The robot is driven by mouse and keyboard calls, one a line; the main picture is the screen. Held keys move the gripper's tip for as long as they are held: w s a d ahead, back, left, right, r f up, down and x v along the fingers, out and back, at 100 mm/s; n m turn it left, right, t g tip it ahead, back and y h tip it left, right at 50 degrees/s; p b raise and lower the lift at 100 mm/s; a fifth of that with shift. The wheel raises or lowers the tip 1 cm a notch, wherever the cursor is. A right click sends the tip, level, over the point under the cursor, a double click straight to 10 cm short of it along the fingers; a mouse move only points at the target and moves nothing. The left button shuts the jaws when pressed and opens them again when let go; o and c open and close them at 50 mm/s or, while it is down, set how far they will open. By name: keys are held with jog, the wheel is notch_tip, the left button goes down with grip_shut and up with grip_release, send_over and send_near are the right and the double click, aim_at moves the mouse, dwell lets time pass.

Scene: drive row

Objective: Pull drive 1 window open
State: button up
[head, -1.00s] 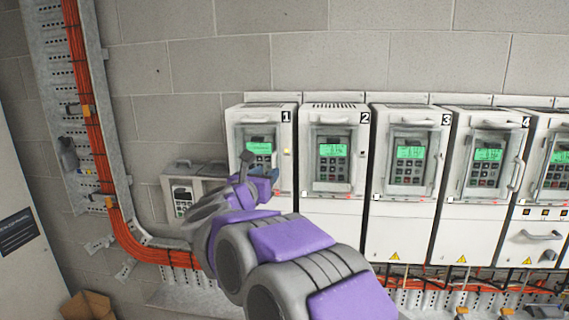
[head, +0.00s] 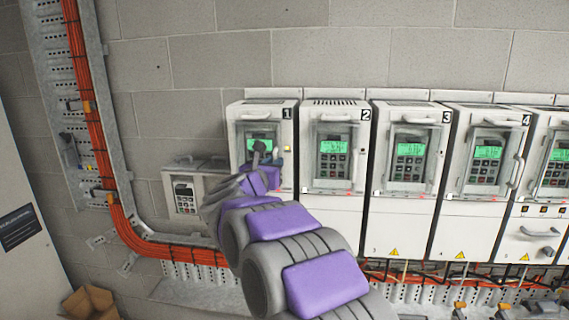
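Drive 1 (head: 286,172) is the leftmost tall white unit in the row, with a black "1" at its top right. Its window (head: 260,130) has a grey frame and a green display behind it, with a handle bar across the top. The window looks closed. My gripper (head: 262,152) is in front of the lower part of this window and covers its keypad area. The fingers are small and partly hidden by my arm, so their opening and any contact with the window cannot be told.
Drive 2 (head: 331,200) stands close on the right, followed by more drives with protruding handles. A smaller grey unit (head: 185,197) is at the lower left. Orange cables (head: 90,110) run down the wall tray. A cardboard box (head: 90,302) lies on the floor.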

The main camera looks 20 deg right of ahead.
jog(key=shift+a, duration=0.1)
grip_shut()
dwell(0.9)
